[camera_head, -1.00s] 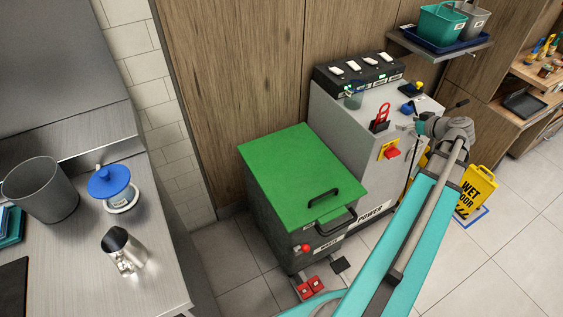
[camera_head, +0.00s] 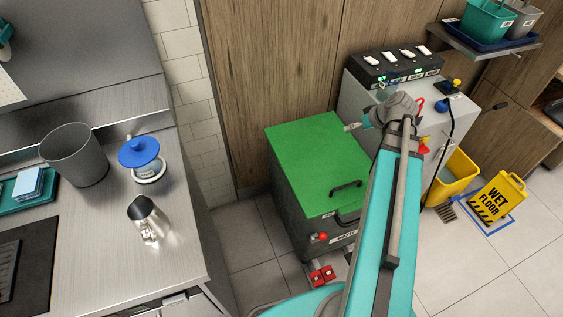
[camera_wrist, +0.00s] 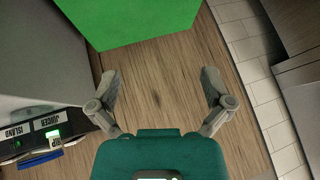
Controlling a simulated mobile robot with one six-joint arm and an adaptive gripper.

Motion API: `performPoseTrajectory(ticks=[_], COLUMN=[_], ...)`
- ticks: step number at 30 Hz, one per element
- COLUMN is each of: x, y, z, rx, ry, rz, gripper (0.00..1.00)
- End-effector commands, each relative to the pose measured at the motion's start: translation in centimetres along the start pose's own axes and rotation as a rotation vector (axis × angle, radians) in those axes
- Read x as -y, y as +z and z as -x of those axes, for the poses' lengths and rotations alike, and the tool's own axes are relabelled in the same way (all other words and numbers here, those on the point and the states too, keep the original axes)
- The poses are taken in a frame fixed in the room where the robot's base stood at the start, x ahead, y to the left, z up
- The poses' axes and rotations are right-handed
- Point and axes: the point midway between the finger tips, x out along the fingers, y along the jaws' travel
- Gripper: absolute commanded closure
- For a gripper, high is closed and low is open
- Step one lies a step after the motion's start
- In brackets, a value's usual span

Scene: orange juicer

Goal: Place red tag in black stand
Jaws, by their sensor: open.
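The red tag (camera_head: 420,104) shows only in part in the head view, as a red loop above the grey cabinet top, just right of my wrist. The black stand is hidden behind my arm there. My gripper (camera_wrist: 160,80) is open and empty in the wrist view, its fingers spread in front of brown wood panelling. In the head view my gripper (camera_head: 348,127) points left, above the right side of the green lid, away from the tag. Neither tag nor stand shows in the wrist view.
The green-lidded bin (camera_head: 315,155) stands left of the grey cabinet (camera_head: 358,98). A black switch box (camera_head: 390,70) sits at the cabinet's back; its labelled edge (camera_wrist: 50,140) shows in the wrist view. A yellow wet-floor sign (camera_head: 497,200) stands at right. A steel counter (camera_head: 95,245) is at left.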

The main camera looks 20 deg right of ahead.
Motion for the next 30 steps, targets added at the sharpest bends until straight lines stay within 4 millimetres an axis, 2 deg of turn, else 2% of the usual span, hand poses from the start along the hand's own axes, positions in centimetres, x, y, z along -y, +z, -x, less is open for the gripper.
performPoseTrajectory(ticks=[1, 3, 15, 30], x=[1.4, 3.1, 12.0, 21.7], y=[0.0, 0.1, 1.4, 4.2], z=[-0.8, -1.8, -6.2, -9.1], rx=[0.031, 0.075, 0.303, 0.507], ry=[-0.004, -0.006, 0.047, 0.229], rz=[-0.001, -0.010, -0.055, -0.087], gripper=[0.00, 0.00, 0.00, 0.00])
